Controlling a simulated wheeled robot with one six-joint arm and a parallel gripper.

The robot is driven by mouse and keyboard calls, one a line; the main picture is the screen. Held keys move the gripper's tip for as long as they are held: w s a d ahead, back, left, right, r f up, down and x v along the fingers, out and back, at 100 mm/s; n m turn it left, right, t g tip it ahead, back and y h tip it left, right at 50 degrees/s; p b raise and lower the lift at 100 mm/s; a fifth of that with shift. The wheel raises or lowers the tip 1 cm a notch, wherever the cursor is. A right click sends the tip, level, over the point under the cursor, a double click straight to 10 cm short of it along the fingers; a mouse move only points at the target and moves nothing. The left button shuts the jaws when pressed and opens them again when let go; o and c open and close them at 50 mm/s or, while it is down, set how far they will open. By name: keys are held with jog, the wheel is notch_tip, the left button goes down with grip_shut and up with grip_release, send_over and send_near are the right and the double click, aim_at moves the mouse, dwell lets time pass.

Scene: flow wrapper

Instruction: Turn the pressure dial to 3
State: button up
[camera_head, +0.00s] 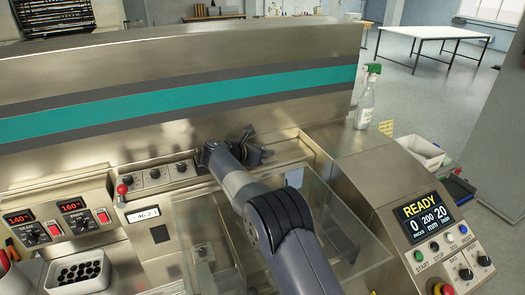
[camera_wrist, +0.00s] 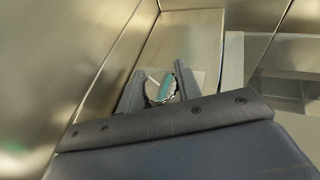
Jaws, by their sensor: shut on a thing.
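In the head view my gripper (camera_head: 232,150) is at the machine's steel front, below the teal stripe, and hides the dial there.
Several small knobs (camera_head: 154,174) sit on the ledge left of my gripper. A clear guard (camera_head: 205,225) stands below my arm. A red-topped lever (camera_head: 122,190) is to the left. The display panel (camera_head: 428,216) reads READY, with buttons below. A spray bottle (camera_head: 367,98) stands at the right.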

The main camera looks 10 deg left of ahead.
jog(key=shift+r, duration=0.2)
jog(key=o, duration=1)
jog(key=shift+f, duration=0.15)
notch_tip(320, 180, up, 10)
jog(key=shift+b, duration=0.45)
jog(key=shift+f, duration=0.1)
notch_tip(320, 180, down, 10)
jog(key=shift+r+p, duration=0.1)
jog(key=shift+p, duration=0.4)
jog(key=shift+w, duration=0.1)
